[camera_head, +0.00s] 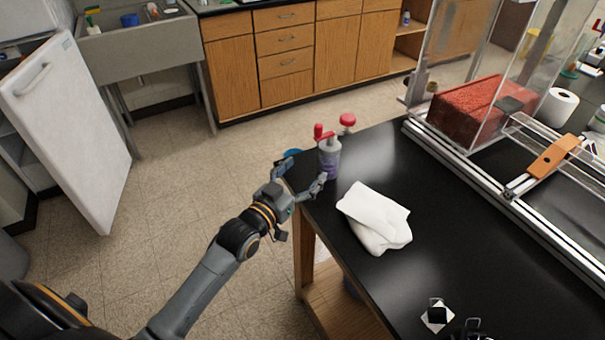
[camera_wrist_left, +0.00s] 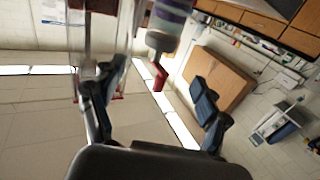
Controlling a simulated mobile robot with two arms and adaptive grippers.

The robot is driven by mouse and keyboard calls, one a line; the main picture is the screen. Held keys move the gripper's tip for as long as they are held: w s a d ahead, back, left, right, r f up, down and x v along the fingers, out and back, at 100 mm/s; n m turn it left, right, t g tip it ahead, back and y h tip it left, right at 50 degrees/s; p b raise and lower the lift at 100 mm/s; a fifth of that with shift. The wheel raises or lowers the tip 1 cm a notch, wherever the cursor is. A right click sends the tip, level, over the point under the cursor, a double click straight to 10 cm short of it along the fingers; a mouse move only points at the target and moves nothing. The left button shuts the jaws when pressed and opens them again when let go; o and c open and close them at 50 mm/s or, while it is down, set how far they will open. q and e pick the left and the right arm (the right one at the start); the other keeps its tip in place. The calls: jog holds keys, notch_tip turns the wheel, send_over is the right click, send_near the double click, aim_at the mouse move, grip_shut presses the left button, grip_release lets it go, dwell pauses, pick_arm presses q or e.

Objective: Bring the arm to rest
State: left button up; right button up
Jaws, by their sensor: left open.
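A grey bottle with a purple label and red top (camera_head: 329,160) stands upright on that corner, just beyond the fingertips. I cannot tell if a finger touches it. In the left wrist view the gripper (camera_wrist_left: 157,78) is open, with the bottle (camera_wrist_left: 170,20) seen tilted beyond the fingers. My left arm reaches in from the lower left. My right gripper is not seen.
A folded white cloth (camera_head: 376,218) lies on the table right of the bottle. A clear-walled frame with a red block (camera_head: 466,108) stands at the right. An orange-handled bar (camera_head: 553,158) is beside it. An open white door (camera_head: 68,130) is at left. The floor between is clear.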

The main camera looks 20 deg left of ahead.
pick_arm(q)
jog(key=shift+s+f, duration=0.1)
dwell(0.4)
jog(key=s+d+f+g+y, duration=0.1)
jog(key=s+f+g, duration=0.4)
jog(key=s, duration=0.5)
jog(key=s+f+g+y, duration=0.1)
jog(key=s+f+g, duration=0.3)
jog(key=s, duration=0.6)
jog(key=s+d+f+g+y, duration=0.1)
jog(key=s+f+g, duration=0.4)
jog(key=s, duration=0.5)
notch_tip(320, 180, down, 28)
jog(key=s+g, duration=0.1)
jog(key=s, duration=0.2)
jog(key=s+a+f+g, duration=0.1)
jog(key=s+a+f, duration=0.2)
jog(key=s+f, duration=1.1)
jog(key=shift+s+a+f+g, duration=0.2)
jog(key=shift+s+g, duration=0.1)
jog(key=shift+s, duration=0.55)
